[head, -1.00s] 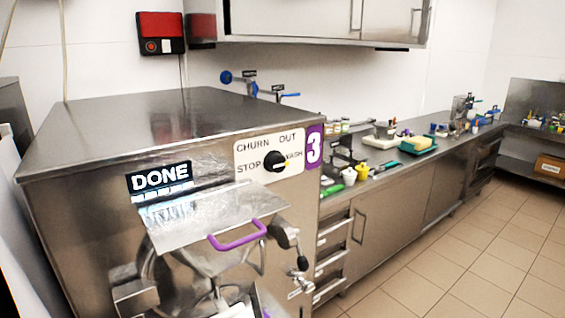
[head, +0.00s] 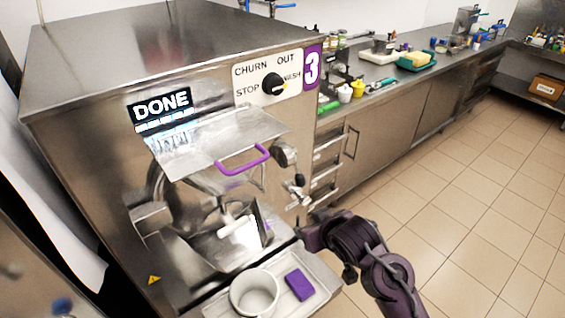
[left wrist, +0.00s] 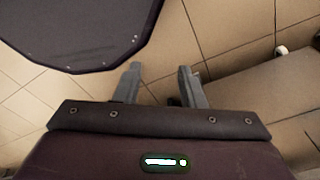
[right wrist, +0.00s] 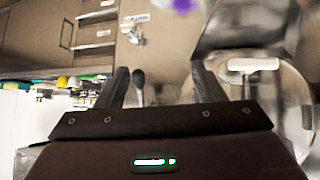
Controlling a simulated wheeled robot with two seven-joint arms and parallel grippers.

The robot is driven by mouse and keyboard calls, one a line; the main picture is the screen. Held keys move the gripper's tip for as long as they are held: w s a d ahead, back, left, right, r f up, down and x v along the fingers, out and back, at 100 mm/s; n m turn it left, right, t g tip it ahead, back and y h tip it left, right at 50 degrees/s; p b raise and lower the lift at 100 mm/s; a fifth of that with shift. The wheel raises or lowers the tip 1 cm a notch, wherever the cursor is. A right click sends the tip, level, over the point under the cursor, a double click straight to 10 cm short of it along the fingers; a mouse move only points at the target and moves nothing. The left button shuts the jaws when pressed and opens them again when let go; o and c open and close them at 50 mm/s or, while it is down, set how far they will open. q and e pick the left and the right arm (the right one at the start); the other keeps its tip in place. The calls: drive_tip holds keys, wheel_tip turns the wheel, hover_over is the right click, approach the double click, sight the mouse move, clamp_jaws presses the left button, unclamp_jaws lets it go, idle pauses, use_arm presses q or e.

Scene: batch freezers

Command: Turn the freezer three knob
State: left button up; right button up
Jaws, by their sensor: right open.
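Freezer three (head: 85,190) is a steel machine with a purple "3" label (head: 312,68) and a display reading DONE (head: 160,105). Its black knob (head: 273,84) sits on a white plate marked CHURN, OUT, STOP and WASH. The knob's pale yellow mark points right, toward WASH. My right gripper (head: 304,224) is low in front of the freezer, below and right of the knob, touching nothing that I can make out. In the right wrist view my right gripper (right wrist: 162,80) is open and empty. In the left wrist view my left gripper (left wrist: 160,78) is open and empty above the floor.
A hinged steel lid with a purple handle (head: 243,161) juts out below the knob. Under it are a spout (head: 297,190) and a shelf (head: 318,275) with a white tub (head: 254,293) and a purple block (head: 299,284). A counter (head: 400,72) runs off right; the floor is clear.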

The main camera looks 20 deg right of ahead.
drive_tip(key=w+d+r+t+y, duration=0.1)
drive_tip(key=w+r+t, duration=0.2)
drive_tip(key=w+r, duration=0.4)
drive_tip(key=w+d+r+t+y, duration=0.1)
drive_tip(key=w+r+t+y, duration=0.2)
drive_tip(key=r, duration=0.6)
drive_tip(key=n+t+y, duration=0.2)
approach(278, 88)
drive_tip(key=w, duration=0.1)
drive_tip(key=p+x, duration=0.3)
drive_tip(key=x, duration=0.4)
drive_tip(key=shift+w+a+r, duration=0.1)
drive_tip(key=shift+w+a, duration=0.05)
drive_tip(key=shift+w, duration=0.05)
drive_tip(key=shift+c, duration=0.3)
drive_tip(key=c, duration=0.9)
